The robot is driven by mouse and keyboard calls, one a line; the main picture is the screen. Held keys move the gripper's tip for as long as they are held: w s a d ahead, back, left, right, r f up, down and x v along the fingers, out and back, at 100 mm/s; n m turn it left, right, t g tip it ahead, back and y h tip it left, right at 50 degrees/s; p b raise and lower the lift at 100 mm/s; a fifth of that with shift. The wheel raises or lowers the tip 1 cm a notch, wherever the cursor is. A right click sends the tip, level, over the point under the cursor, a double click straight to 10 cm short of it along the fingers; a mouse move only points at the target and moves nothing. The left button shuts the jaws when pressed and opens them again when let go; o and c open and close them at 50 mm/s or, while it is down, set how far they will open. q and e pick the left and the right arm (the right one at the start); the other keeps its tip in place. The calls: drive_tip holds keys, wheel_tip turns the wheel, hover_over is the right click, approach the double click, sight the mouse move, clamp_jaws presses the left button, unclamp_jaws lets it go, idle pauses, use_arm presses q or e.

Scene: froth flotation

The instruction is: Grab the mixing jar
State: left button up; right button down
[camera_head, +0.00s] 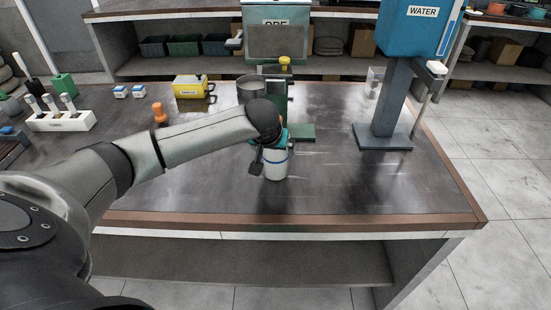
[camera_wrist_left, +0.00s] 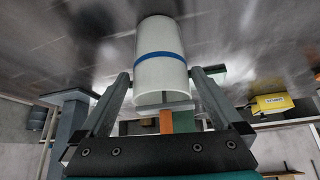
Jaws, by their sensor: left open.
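The mixing jar is a white cylinder with a blue band (camera_head: 275,166), standing upright on the dark table top near its front middle. My left gripper (camera_head: 268,158) is at the jar, with one dark finger visible on its left side; the wrist hides part of the jar's top. In the left wrist view the jar (camera_wrist_left: 160,55) lies between the two fingers of my open left gripper (camera_wrist_left: 161,76). I cannot tell whether a finger touches it. My right gripper is not in view.
A blue water dispenser (camera_head: 385,95) stands at the right on a grey base. A yellow box (camera_head: 188,88) and a white rack (camera_head: 62,121) stand left. The table's right front is clear.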

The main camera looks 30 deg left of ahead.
use_arm(q)
drive_tip(key=shift+b+x, duration=0.4)
drive_tip(key=shift+x, duration=1.5)
clamp_jaws()
drive_tip(key=shift+r, duration=0.2)
